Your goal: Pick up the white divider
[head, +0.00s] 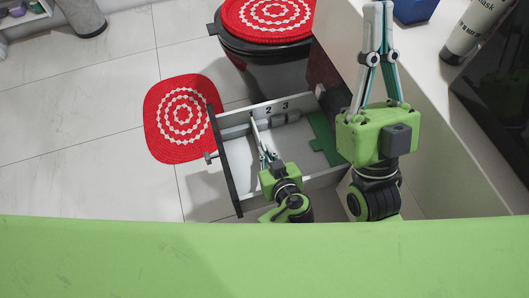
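The white divider (255,133) shows as a thin upright strip inside the open drawer (226,160). Its near end meets the fingers of my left gripper (266,156). My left gripper is down in the drawer, with its fingertips at or beside the divider. The fingers are small and partly covered, so I cannot tell whether they are closed on it. My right gripper (378,6) is above the countertop, to the right of the drawer. Its fingertips are together, and nothing shows between them.
A grey cylindrical item (287,116) and a green piece (321,137) lie in the drawer. A tube (475,30) and a blue object (414,10) are on the counter (425,75).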

